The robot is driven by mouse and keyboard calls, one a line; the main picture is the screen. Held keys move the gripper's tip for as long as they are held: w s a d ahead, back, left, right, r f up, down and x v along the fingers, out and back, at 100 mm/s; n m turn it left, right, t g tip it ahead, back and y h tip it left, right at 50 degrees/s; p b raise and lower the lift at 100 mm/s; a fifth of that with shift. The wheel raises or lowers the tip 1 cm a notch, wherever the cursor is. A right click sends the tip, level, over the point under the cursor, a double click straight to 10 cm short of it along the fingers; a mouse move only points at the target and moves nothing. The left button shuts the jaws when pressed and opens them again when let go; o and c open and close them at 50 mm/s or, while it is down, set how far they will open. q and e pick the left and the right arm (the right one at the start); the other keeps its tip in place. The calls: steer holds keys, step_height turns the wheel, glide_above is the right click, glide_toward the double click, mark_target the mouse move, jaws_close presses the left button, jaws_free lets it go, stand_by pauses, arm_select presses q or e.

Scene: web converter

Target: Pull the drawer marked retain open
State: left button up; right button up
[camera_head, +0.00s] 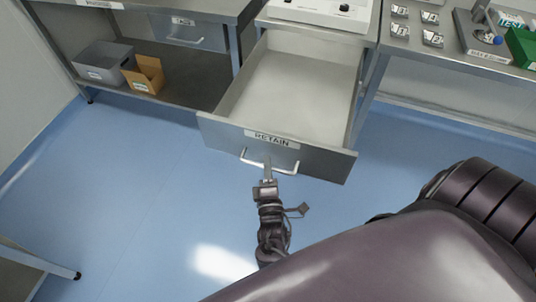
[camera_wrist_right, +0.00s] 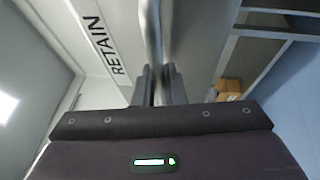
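The drawer marked RETAIN (camera_head: 312,163) is pulled far out under the bench, and its white interior looks empty. Its label (camera_head: 272,139) is on the grey front and also shows in the right wrist view (camera_wrist_right: 104,45). A pale bar handle (camera_head: 287,170) runs across the front below the label. My right gripper (camera_head: 267,168) is at the handle's middle. In the right wrist view, the two dark fingers (camera_wrist_right: 159,86) are close together with the handle bar (camera_wrist_right: 153,35) between them, shut on it. My left gripper is not in view.
A grey bin (camera_head: 103,63) and an open cardboard box (camera_head: 146,75) sit on the lower shelf at left. Another closed drawer (camera_head: 190,33) is above them. A white device (camera_head: 320,12) stands above the open drawer. Blue floor (camera_head: 150,180) in front is clear.

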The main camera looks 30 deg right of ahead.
steer(key=o, duration=0.4)
steer(key=shift+o, duration=0.2)
steer(key=b+v, duration=0.1)
steer(key=v, duration=0.6)
steer(key=shift+s+a, duration=0.2)
steer(key=shift+s, duration=0.1)
steer(key=shift+f, duration=0.1)
steer(key=s+a+f+m+g+y, duration=0.1)
steer(key=s+f+m+g+y, duration=0.2)
steer(key=f, duration=0.9)
steer(key=s+f+m+g+y, duration=0.1)
steer(key=s+f+g+y, duration=0.25)
steer(key=f, duration=0.95)
steer(key=s+d+f+m+g+y, duration=0.1)
steer(key=s+f+m+g, duration=0.2)
steer(key=s, duration=0.7)
steer(key=s+d+f+m+g+y, duration=0.1)
steer(key=s+d+f+m+g, duration=0.1)
steer(key=s+f+m+g, duration=0.2)
steer(key=s+f+g, duration=0.3)
steer(key=s+f, duration=0.4)
steer(key=shift+d+f, duration=0.25)
